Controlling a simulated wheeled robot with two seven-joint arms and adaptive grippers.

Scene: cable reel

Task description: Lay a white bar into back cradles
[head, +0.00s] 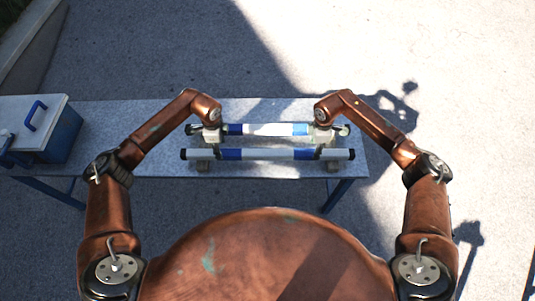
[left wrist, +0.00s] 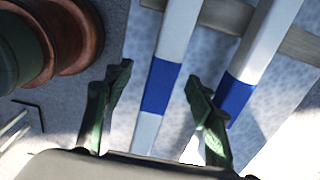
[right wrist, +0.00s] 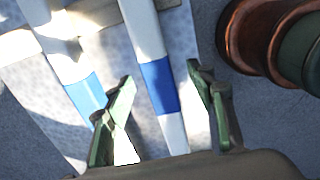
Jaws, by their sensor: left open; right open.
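Two white bars with blue bands lie side by side across the table in the head view: a back bar (head: 275,129) and a front bar (head: 270,154). Both have dark ends. In the left wrist view, the open fingers (left wrist: 155,112) stand either side of a bar (left wrist: 160,87). In the right wrist view, the open fingers (right wrist: 165,115) also straddle a bar (right wrist: 159,88). Contact cannot be told. The back cradles are mostly hidden by my grippers.
Grey supports (head: 203,165) show under the front bar; a pale crosspiece (left wrist: 230,17) passes beneath both bars. A white-lidded blue box with a handle (head: 40,115) is at the table's left end. The table (head: 160,115) is clear between box and bars.

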